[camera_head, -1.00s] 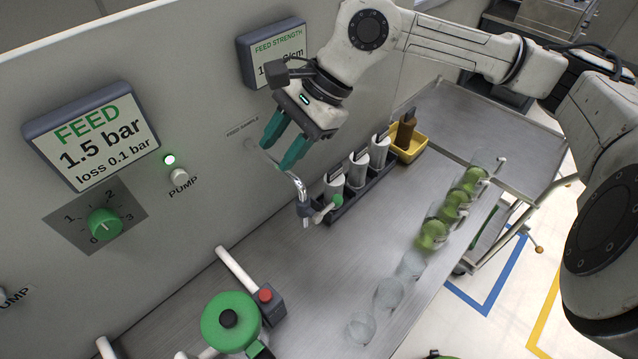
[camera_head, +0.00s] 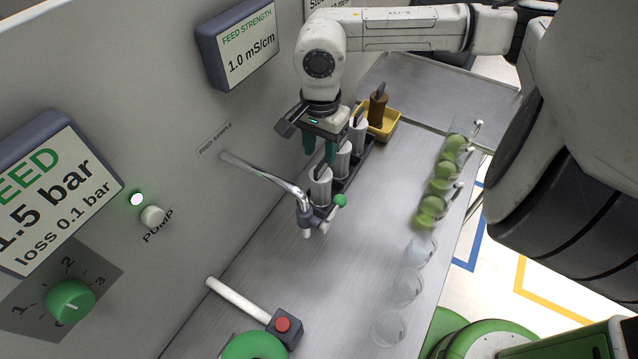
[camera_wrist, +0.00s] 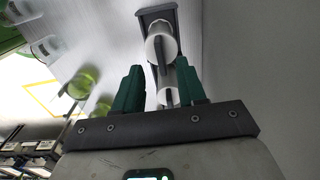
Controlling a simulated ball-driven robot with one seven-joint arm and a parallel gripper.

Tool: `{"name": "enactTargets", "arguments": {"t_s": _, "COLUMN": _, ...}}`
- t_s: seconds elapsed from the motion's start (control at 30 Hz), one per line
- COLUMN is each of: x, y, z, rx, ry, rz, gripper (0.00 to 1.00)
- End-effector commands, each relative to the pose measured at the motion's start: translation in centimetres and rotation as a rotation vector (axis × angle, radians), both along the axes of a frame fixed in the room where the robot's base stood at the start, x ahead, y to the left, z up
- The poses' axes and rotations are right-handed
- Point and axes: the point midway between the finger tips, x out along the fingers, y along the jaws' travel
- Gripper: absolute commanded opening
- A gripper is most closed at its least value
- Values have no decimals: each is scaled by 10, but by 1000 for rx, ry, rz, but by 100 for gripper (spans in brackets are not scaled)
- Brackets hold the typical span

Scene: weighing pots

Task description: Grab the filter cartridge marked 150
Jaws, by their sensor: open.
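Three white filter cartridges with grey top tabs stand upright in a dark rack (camera_head: 341,189): the near one (camera_head: 320,188), the middle one (camera_head: 342,160) and the far one (camera_head: 358,136). No number is readable on them, so I cannot tell which is marked 150. In the wrist view, one white cartridge (camera_wrist: 161,46) stands beyond the fingertips of my gripper (camera_wrist: 158,78), and another (camera_wrist: 168,97) shows between the green fingers.
A bent metal tap (camera_head: 265,173) with a green-tipped lever reaches out close to the near cartridge. A brown cartridge (camera_head: 377,110) stands in a yellow tray (camera_head: 391,125) behind the rack. Several clear beakers, some with green liquid (camera_head: 443,168), line the bench's right side. The bench middle is clear.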

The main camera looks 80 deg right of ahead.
Motion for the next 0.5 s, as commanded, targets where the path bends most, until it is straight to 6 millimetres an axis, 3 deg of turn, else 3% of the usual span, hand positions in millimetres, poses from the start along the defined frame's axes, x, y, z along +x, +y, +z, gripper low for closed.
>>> {"name": "enactTargets", "arguments": {"t_s": 0.27, "x": 1, "y": 1, "z": -18, "rx": 4, "ry": -1, "rz": -1, "gripper": 40}}
{"name": "enactTargets", "arguments": {"t_s": 0.5, "x": 2, "y": 0, "z": -48, "rx": 4, "ry": -2, "rz": -2, "gripper": 40}}
